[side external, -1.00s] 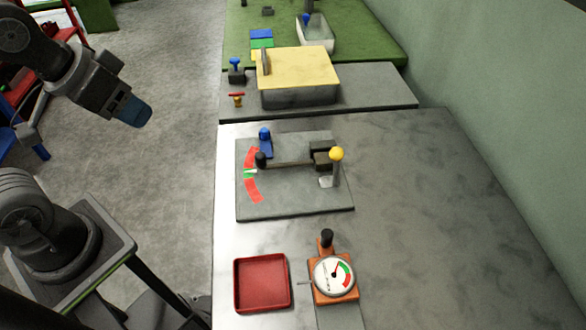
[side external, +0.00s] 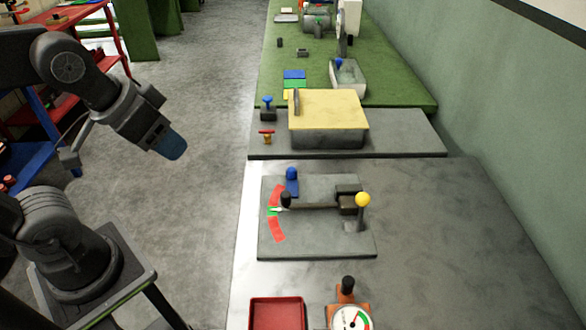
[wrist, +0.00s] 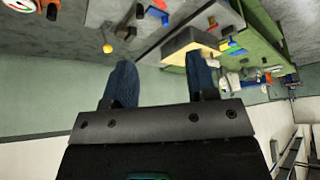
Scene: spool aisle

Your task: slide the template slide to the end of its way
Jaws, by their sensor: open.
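No part is marked as the template slide, and I cannot tell which one it is. A grey plate (side external: 318,243) on the near table carries a bar with a black knob (side external: 286,199) by a red and green scale (side external: 276,229), a blue-knobbed piece (side external: 291,182) and a yellow ball on a post (side external: 362,199). The yellow ball also shows in the wrist view (wrist: 107,48). An orange block with a dial gauge (side external: 351,318) is partly cut off at the bottom. My gripper (side external: 170,145) is open and empty, left of the table over the floor. Its blue fingers (wrist: 160,84) stand apart.
A red tray (side external: 277,313) stands at the table's near edge. Behind the plate, a yellow-topped box (side external: 327,112) and small red and blue-handled fittings (side external: 267,110) sit on a grey bench. A white bin (side external: 348,78) is on the green table. The table's right side is clear.

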